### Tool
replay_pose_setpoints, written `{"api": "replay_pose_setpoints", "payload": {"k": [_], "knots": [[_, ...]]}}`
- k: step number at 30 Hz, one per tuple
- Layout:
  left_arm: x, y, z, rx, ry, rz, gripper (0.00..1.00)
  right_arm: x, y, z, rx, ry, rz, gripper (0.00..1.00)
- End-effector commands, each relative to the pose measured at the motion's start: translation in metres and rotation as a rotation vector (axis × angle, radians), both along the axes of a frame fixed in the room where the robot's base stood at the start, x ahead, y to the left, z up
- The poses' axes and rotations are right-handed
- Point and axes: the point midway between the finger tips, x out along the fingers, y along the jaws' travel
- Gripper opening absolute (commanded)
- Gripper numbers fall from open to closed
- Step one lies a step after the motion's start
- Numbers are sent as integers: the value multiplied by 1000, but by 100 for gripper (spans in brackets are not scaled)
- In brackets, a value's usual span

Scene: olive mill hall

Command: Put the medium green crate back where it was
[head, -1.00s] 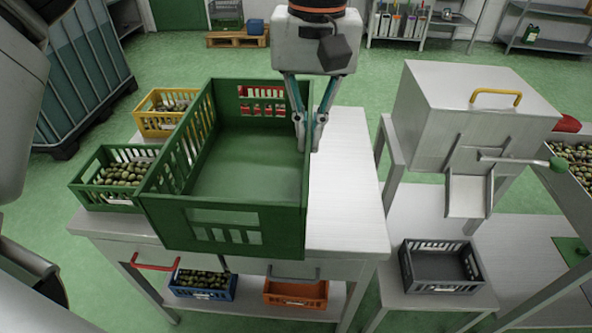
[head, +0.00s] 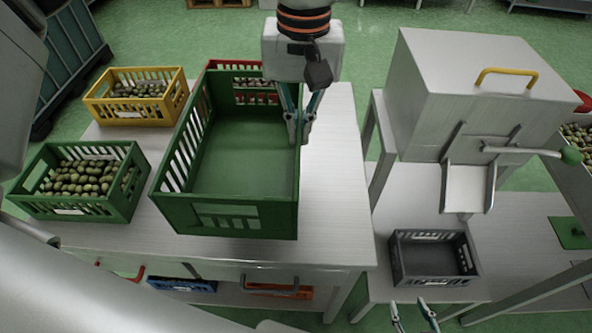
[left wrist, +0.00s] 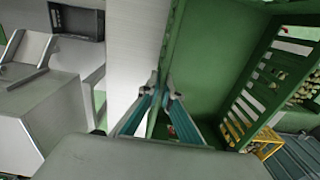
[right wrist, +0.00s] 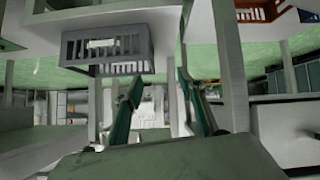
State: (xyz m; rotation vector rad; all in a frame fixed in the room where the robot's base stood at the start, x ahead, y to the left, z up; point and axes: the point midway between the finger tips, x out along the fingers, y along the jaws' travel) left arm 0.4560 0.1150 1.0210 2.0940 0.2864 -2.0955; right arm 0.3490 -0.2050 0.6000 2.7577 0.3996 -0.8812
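The medium green crate (head: 235,165) is empty and stands level over the work table. I cannot tell whether its bottom touches the table top. My left gripper (head: 298,128) is shut on the top of its right side wall. In the left wrist view the fingertips (left wrist: 163,88) pinch the rim of the crate (left wrist: 215,60). My right gripper (head: 415,318) is at the lower edge of the head view, in front of the grey crate. In the right wrist view its fingers (right wrist: 163,108) are apart with nothing between them.
A green crate of olives (head: 128,208) stands close on the left, a yellow one (head: 97,112) behind it. A red crate (head: 222,64) is partly hidden behind the held crate. The table (head: 335,180) is bare on the right. A dark grey crate (head: 400,262) stands below the metal machine (head: 440,90).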

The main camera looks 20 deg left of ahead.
Motion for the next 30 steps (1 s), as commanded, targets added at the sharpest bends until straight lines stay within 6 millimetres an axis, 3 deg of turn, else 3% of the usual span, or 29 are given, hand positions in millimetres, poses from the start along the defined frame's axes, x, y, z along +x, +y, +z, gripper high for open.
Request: {"api": "replay_pose_setpoints", "payload": {"k": [3,9,16,24,30], "knots": [[-1,0,-31,0,5,-2,0,5,-1,2,-1,-12,0,40],[0,0,-62,0,1,0,0,11,-3,6,-5,-25,-3,40],[0,0,-76,0,1,0,0,14,-4,6,-7,-29,-4,40],[0,0,-111,0,1,0,0,12,-4,0,-10,-23,-2,40],[0,0,-111,0,-2,0,0,11,-4,0,-10,-22,-2,40]]}}
